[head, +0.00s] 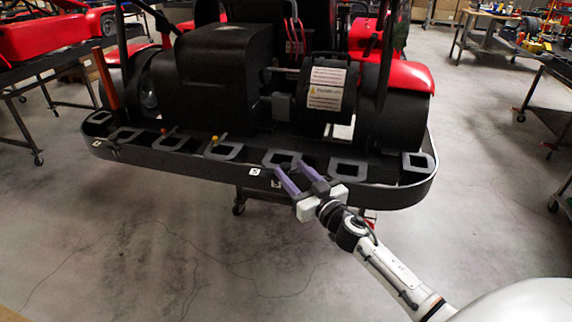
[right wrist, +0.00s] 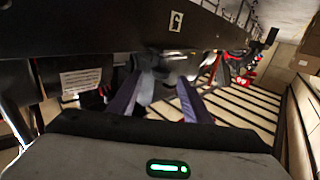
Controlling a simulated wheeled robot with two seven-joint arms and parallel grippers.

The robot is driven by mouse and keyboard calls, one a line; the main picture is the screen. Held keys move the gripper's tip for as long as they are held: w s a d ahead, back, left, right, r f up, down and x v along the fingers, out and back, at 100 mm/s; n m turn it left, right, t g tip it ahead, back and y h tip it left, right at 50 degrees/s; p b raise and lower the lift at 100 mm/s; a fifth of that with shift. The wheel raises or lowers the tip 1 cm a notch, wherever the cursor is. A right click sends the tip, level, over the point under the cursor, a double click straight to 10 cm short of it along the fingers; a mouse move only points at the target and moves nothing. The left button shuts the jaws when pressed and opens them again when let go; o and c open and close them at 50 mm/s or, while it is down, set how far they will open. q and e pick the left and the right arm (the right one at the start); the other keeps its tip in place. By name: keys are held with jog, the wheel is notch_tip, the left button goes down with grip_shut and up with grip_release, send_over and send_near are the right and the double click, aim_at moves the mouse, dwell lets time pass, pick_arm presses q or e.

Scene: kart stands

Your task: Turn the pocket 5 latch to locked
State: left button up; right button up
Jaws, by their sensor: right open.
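The black bumper tray (head: 205,172) at the rear of the red and black kart holds a row of grey square-framed pockets. One grey pocket frame (head: 282,158) lies right by my right gripper (head: 289,168). I cannot read any pocket number, and no latch is clear to make out. My right gripper is open, its two purple fingers pointing at the tray's front wall near this frame. Contact cannot be told. In the right wrist view the spread fingers (right wrist: 163,80) are below a dark wall with a white marked tag (right wrist: 176,22). My left gripper is not in view.
Small white tags (head: 254,172) sit on the tray's front face. A yellow knob (head: 215,141) stands by a frame to the left. The kart's black rear housing (head: 225,75) rises behind the tray. Workbenches stand left and right; the floor in front is clear.

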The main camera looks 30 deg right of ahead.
aim_at(289, 168)
jog(key=w, duration=0.4)
jog(key=shift+d, duration=0.1)
